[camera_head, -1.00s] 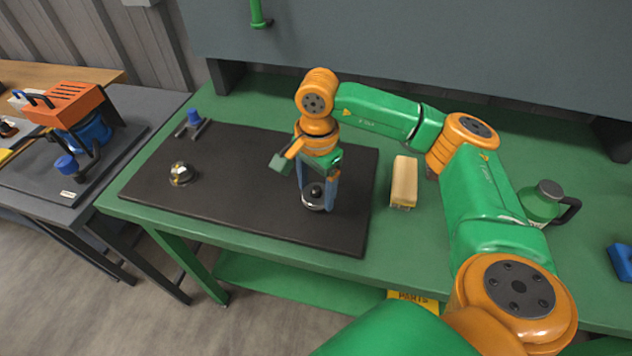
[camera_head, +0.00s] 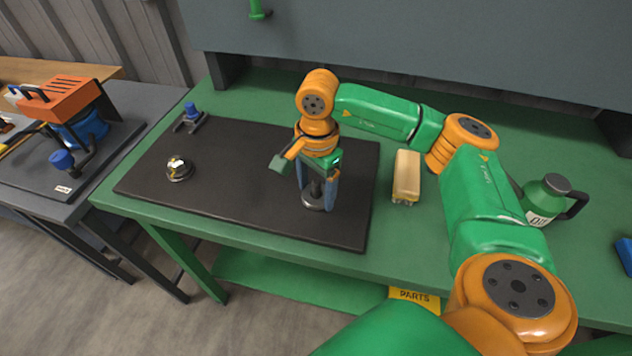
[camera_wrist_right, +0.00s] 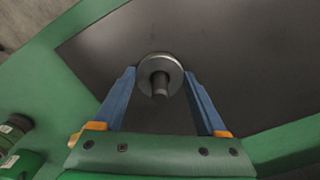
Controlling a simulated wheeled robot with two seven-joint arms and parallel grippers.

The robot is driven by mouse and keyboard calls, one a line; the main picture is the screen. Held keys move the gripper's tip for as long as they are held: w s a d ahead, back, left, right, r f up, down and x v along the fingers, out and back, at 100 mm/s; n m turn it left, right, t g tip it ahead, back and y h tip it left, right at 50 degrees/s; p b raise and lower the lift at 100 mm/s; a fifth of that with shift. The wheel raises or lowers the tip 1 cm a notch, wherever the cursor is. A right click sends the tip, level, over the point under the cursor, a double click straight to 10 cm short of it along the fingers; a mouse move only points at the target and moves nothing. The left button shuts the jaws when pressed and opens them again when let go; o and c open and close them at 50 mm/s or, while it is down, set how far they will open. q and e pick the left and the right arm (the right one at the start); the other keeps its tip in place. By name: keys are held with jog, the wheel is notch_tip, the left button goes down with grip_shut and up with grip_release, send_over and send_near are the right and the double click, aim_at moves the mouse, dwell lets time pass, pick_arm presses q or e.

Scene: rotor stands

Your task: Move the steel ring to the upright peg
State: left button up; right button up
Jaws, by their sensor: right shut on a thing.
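The upright peg (camera_head: 316,188) is a dark post standing near the right part of the black mat. My right gripper (camera_head: 316,204) points straight down over it, with its two blue fingers on either side. In the right wrist view the steel ring (camera_wrist_right: 149,67) is a pale grey disc between the fingertips (camera_wrist_right: 160,72), and the peg (camera_wrist_right: 160,86) comes up through its middle. The fingers are shut on the ring, which is around the peg, low down. Whether it touches the base is hidden. My left gripper is out of view.
The black mat (camera_head: 240,205) lies on the green bench. On it, a shiny round piece (camera_head: 178,170) stands at the left and a blue-topped bracket (camera_head: 190,118) at the back left. A tan block (camera_head: 406,175) and a green oil can (camera_head: 545,200) are right of the mat.

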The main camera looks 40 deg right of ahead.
jog(key=o, duration=1.2)
jog(key=shift+r, duration=0.1)
notch_tip(320, 180, up, 9)
jog(key=p, duration=0.7)
